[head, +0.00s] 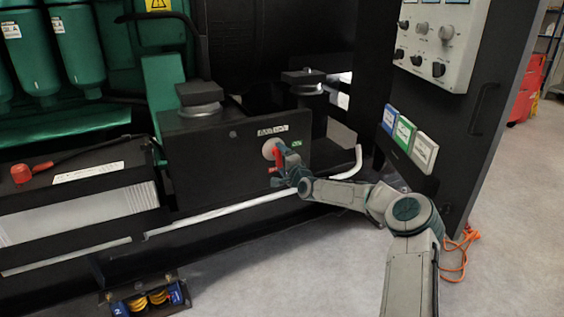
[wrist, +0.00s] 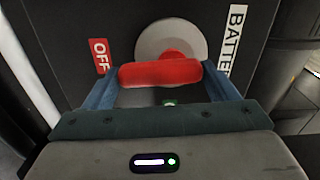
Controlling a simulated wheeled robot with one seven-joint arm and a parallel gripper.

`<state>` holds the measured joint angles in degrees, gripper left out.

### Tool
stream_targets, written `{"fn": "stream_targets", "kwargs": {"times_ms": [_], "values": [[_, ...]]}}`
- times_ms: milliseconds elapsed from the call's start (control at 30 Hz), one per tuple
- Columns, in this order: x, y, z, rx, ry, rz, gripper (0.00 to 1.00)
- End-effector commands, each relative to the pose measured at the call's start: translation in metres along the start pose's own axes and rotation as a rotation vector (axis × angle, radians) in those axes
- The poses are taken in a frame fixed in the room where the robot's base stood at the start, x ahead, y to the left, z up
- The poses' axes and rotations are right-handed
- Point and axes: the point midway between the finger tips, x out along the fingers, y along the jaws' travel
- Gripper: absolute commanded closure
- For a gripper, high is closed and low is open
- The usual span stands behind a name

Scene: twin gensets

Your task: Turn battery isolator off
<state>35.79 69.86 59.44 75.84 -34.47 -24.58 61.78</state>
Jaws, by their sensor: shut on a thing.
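The battery isolator is a red handle (wrist: 160,73) on a round pale disc (wrist: 170,40) set in a dark panel. In the head view the red handle (head: 279,158) shows on the front of the dark box, at the tip of my arm. My gripper (wrist: 160,82) is shut on the red handle, with a blue-grey finger at each end of it. A red OFF label (wrist: 100,56) is left of the disc in the wrist view, and a white label beginning BATTE (wrist: 232,38) is right of it. Part of the disc is hidden behind the handle.
A battery (head: 75,205) with a red terminal cap stands left of the box. A white pipe (head: 230,208) runs below the box. A dark door with a grey control panel (head: 440,40) stands at the right. The floor (head: 290,270) in front is mostly clear.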

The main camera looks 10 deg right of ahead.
Motion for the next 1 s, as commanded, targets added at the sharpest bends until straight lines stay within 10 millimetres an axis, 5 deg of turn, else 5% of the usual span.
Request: {"fn": "stream_targets", "kwargs": {"times_ms": [733,767,800,1000], "values": [[-0.0002,0.0015,0.0019,0.089,-0.001,0.003,0.43],[-0.0002,0.0015,0.0020,0.089,-0.001,0.003,0.14],[-0.0002,0.0014,0.0019,0.088,-0.001,0.002,0.03],[-0.0001,0.0009,0.0016,0.086,-0.001,0.001,0.00]]}}
